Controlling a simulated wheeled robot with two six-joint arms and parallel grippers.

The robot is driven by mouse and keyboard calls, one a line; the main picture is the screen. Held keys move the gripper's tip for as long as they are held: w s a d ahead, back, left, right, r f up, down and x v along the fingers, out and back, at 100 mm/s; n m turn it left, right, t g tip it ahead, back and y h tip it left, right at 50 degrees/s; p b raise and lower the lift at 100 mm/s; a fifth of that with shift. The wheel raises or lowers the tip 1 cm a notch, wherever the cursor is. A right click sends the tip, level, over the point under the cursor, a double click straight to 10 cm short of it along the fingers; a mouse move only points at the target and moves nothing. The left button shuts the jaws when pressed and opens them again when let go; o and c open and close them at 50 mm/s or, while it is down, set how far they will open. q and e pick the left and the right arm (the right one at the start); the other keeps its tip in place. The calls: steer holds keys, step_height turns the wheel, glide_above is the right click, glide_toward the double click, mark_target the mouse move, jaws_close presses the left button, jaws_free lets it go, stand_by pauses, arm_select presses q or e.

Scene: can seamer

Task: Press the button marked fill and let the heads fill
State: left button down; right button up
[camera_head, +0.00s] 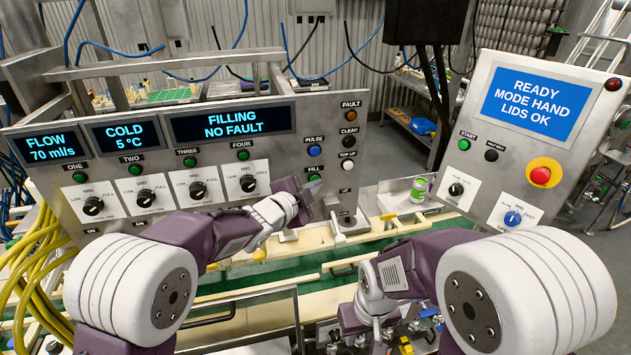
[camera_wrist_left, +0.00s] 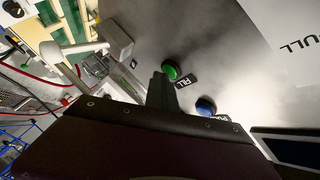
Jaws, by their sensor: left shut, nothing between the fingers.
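The green button marked FILL (camera_wrist_left: 171,70) sits on the grey panel, with its label beside it in the left wrist view. In the head view it is largely hidden by my left gripper (camera_head: 312,188). My left gripper is shut and empty, its dark fingertips (camera_wrist_left: 160,80) right beside the green button; I cannot tell whether they touch it. The blue PULSE button (camera_head: 314,150) is just above, and it also shows in the left wrist view (camera_wrist_left: 205,107). The panel display (camera_head: 234,124) reads "FILLING NO FAULT". My right gripper (camera_head: 377,335) hangs low, its fingers unclear.
Other buttons, CLEAR (camera_head: 349,142) and TOP UP (camera_head: 348,166), are right of PULSE. Four dials with green lamps line the panel's left. A second panel (camera_head: 522,95) at right reads "READY MODE HAND LIDS OK" and carries a red stop button (camera_head: 540,176).

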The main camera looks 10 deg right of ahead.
arm_select(q)
steer(key=shift+s+b, duration=0.75)
steer(key=shift+s, duration=0.05)
steer(key=s+b, duration=0.4)
steer(key=s, duration=0.1)
steer(key=shift+d, duration=0.1)
steer(key=shift+f, duration=0.1)
